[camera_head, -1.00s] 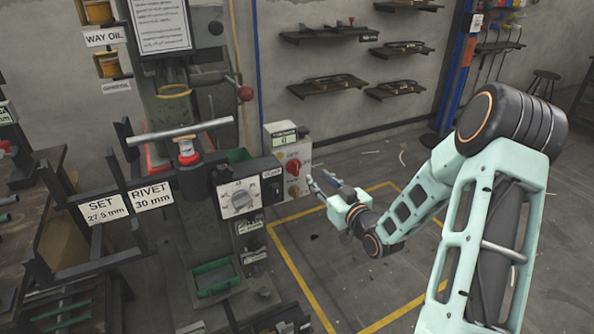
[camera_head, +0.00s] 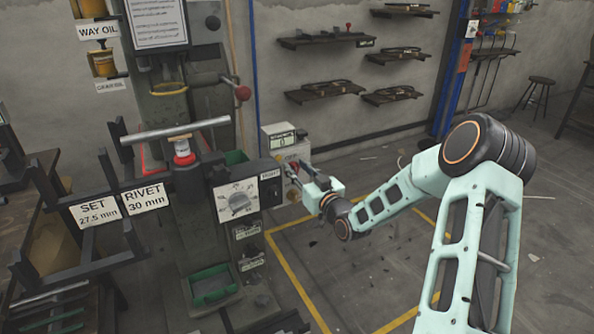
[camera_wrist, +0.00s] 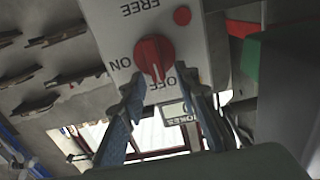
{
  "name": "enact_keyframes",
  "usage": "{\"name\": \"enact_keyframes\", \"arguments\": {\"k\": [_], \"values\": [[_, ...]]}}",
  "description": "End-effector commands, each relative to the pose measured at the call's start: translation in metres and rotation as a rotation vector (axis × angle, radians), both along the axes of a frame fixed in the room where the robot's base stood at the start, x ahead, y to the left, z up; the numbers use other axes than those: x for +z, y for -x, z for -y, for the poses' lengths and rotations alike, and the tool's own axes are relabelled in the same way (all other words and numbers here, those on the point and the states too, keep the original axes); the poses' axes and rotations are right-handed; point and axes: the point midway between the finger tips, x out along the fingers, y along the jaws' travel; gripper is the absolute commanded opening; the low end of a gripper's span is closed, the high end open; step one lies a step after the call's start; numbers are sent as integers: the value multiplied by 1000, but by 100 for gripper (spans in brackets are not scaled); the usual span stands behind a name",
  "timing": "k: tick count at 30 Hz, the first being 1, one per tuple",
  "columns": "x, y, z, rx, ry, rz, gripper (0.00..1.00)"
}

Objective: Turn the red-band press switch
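The press (camera_head: 165,112) with a red band around its upright pin stands left of centre in the head view. A pale switch box (camera_head: 274,137) is on its right side. Its red knob (camera_wrist: 153,60) shows upside down in the wrist view, between the ON and OFF labels, with FREE above. The knob's mark points downward in that picture, roughly toward the OFF side. My gripper (camera_head: 297,170) is at the front of the box; its fingers are apart in the wrist view (camera_wrist: 160,80), tips at the knob's lower edge. I cannot tell whether they touch it.
A dial box (camera_head: 238,202) sits left of the switch box. A steel bar (camera_head: 175,130) lies across the press. Wall shelves (camera_head: 325,92) hold tools. A yellow floor outline (camera_head: 290,270) bounds open floor to the right.

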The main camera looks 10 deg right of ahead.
Motion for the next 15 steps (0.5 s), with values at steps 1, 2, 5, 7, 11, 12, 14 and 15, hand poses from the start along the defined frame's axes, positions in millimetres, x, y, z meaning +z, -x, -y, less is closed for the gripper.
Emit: {"name": "enact_keyframes", "arguments": {"k": [1,2,5,7,11,12,14,15], "values": [[0,-2,-1,0,0,1,29],[0,-3,-1,0,0,1,29],[1,-4,-1,-1,0,1,29],[1,-4,-1,-1,0,1,29],[0,-4,-1,-1,0,1,25],[0,-4,-1,-1,0,0,20],[0,-4,-1,-1,0,0,14],[0,-3,-1,-1,0,0,9]]}}
